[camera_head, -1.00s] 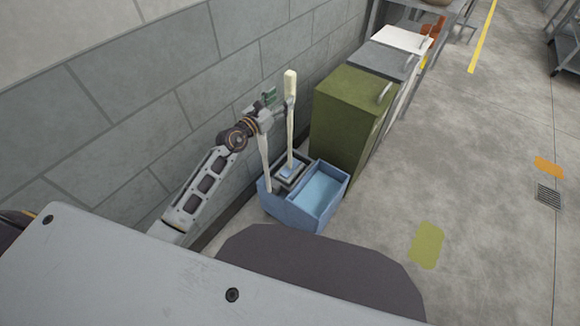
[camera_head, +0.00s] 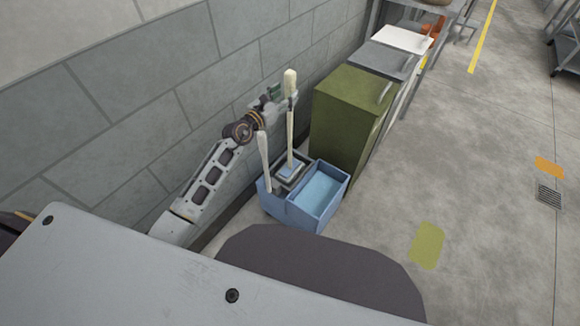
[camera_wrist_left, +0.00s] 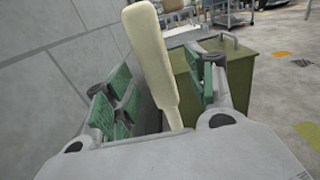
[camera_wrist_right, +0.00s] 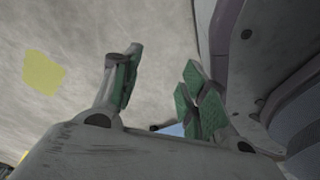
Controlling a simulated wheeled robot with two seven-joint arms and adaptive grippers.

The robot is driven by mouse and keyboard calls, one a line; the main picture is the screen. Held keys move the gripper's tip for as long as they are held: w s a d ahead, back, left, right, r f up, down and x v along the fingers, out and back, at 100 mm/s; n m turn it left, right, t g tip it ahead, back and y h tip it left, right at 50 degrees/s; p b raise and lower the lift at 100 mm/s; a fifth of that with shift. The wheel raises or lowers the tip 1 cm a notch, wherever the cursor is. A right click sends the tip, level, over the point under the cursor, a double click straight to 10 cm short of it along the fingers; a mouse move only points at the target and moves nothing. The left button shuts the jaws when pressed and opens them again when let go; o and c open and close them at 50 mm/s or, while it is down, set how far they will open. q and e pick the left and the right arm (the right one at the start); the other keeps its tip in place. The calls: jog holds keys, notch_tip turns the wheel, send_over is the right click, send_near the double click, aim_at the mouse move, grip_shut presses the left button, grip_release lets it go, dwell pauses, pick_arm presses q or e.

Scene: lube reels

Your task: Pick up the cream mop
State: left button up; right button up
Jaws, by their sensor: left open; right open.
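The cream mop (camera_head: 290,132) stands nearly upright in a blue mop bucket (camera_head: 306,215) beside the grey wall. Its thick cream grip (camera_wrist_left: 150,55) fills the middle of the left wrist view. My left gripper (camera_head: 284,95) is open at the upper part of the handle. In the left wrist view the handle passes between its green-padded fingers, with a visible gap on the right; contact on the left is unclear. The mop head is hard to make out. My right gripper (camera_wrist_right: 160,92) is open and empty over the floor, outside the head view.
A second pale handle (camera_head: 263,160) rises at the bucket's left side, close to my left arm. An olive-green cabinet (camera_head: 348,115) stands right behind the bucket, with grey and white units beyond. The wall (camera_head: 130,110) is close on the left. Open floor (camera_head: 470,170) lies to the right.

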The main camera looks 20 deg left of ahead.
aim_at(287, 91)
pick_arm(q)
jog(key=shift+a+x, duration=0.2)
jog(key=shift+x, duration=0.85)
jog(key=shift+b+x, duration=0.35)
jog(key=shift+x, duration=0.6)
pick_arm(e)
jog(key=shift+w+a+r, duration=0.25)
jog(key=shift+w+a, duration=0.1)
jog(key=shift+w, duration=0.1)
jog(key=shift+w+a+r, duration=0.2)
jog(key=shift+w+a, duration=0.15)
jog(key=shift+w, duration=0.1)
jog(key=shift+d, duration=0.15)
pick_arm(q)
jog(key=c, duration=1.2)
jog(key=shift+r, duration=0.15)
pick_arm(e)
jog(key=shift+w+d, duration=0.2)
